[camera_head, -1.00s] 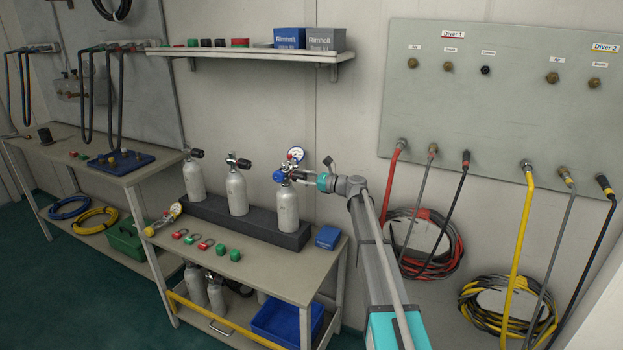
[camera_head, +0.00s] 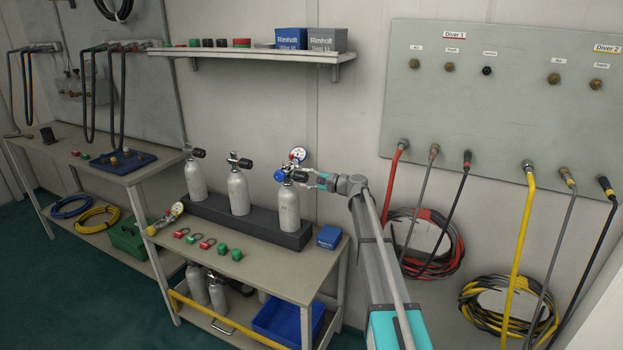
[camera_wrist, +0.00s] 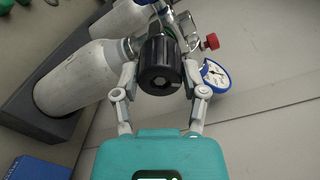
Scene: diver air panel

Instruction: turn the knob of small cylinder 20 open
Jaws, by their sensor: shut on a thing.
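Three small white cylinders stand in a dark rack (camera_head: 212,212) on the bench. The rightmost cylinder (camera_head: 289,211) has a valve with a blue part (camera_head: 280,176) and a black knob (camera_head: 300,177). My gripper (camera_head: 310,180) is at this knob from the right. In the wrist view my gripper (camera_wrist: 161,82) has its two fingers on either side of the black knob (camera_wrist: 160,66), shut on it. The cylinder body (camera_wrist: 82,78) lies to the left there. A gauge (camera_head: 298,154) stands behind the valve and also shows in the wrist view (camera_wrist: 214,75). No cylinder number is readable.
The middle cylinder (camera_head: 238,192) and left cylinder (camera_head: 195,177) have their own black knobs. Red and green tags and a blue box (camera_head: 329,237) lie on the bench. A shelf (camera_head: 250,54) hangs above; hoses hang at right.

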